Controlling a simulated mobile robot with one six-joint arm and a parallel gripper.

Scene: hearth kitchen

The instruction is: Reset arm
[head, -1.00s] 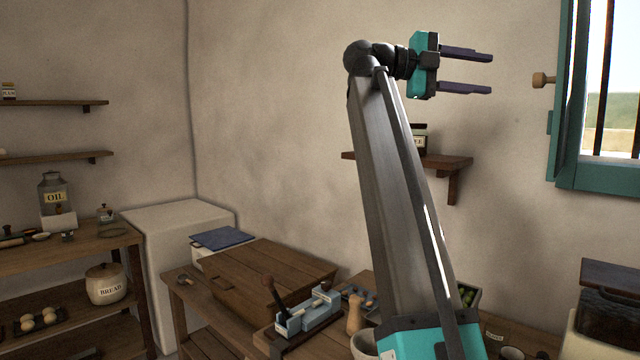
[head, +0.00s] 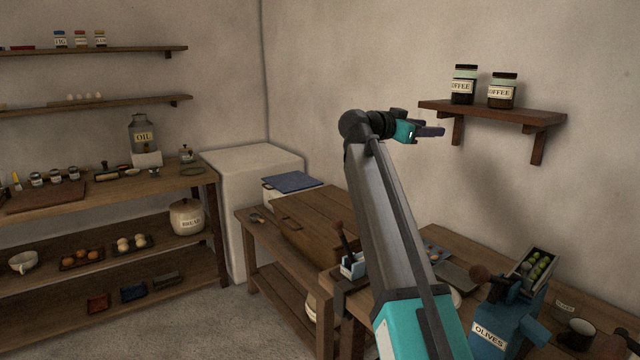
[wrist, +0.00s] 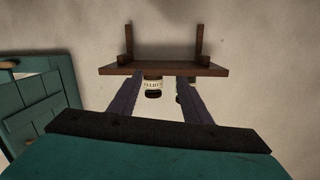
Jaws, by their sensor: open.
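My arm stands raised in front of the wall, and my gripper (head: 430,131) points right, toward the small wall shelf (head: 492,111). The wrist view shows my gripper (wrist: 158,103) with its two dark fingers spread apart and nothing held between them. A coffee jar (head: 464,85) and a second coffee jar (head: 502,91) stand on the shelf in the head view. In the wrist view the picture is upside down, and one jar (wrist: 153,86) shows between the fingers, beyond them. The other jar is partly hidden by a finger.
A wooden bench (head: 290,268) runs below my arm with a wooden chest (head: 318,222) on it. A blue olives container (head: 492,325) stands at the lower right. Shelves with an oil jar (head: 143,135) and a bread crock (head: 187,217) are at the left. A teal shutter (wrist: 40,110) shows in the wrist view.

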